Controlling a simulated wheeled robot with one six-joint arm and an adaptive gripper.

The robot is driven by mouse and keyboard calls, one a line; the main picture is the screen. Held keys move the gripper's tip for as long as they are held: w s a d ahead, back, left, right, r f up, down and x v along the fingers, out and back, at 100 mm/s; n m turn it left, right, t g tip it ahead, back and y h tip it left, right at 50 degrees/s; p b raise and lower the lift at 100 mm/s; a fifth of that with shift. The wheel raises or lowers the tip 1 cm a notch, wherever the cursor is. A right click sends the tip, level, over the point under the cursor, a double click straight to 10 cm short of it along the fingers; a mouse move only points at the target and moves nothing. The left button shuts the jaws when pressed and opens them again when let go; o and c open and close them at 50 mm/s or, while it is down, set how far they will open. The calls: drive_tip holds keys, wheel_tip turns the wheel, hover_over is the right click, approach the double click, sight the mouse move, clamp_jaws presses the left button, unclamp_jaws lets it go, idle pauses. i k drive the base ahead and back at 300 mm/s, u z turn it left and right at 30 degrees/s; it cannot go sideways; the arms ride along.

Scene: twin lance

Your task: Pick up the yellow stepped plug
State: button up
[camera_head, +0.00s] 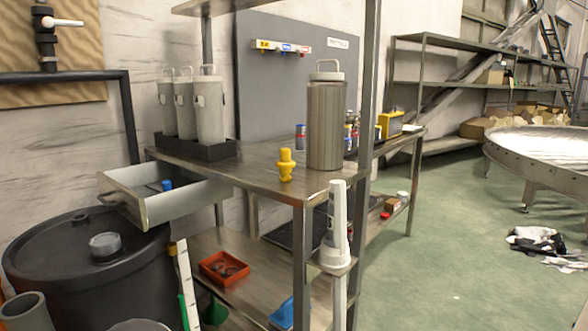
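The yellow stepped plug (286,166) stands upright on the metal bench top (255,165), close to its front edge. It has a wide lower body, a narrower neck and a rounded top. Nothing covers it in this view. A tall ribbed grey canister (326,125) with a handle stands just to its right, with a small gap between them. My gripper is not in view.
A pale drawer (170,205) juts out at the left, above a black drum (85,265). A metal post (368,100) and a white upright tool (337,225) rise at the bench's right front. The bench top left of the plug is clear. Grey canisters (208,110) stand behind.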

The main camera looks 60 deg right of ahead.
sight(285, 164)
drive_tip(key=z, duration=2.15)
drive_tip(key=i, duration=0.2)
drive_tip(key=u, duration=0.3)
drive_tip(key=k, duration=0.55)
drive_tip(key=u, duration=3.25)
drive_tip(key=k, duration=1.05)
drive_tip(key=z, duration=1.25)
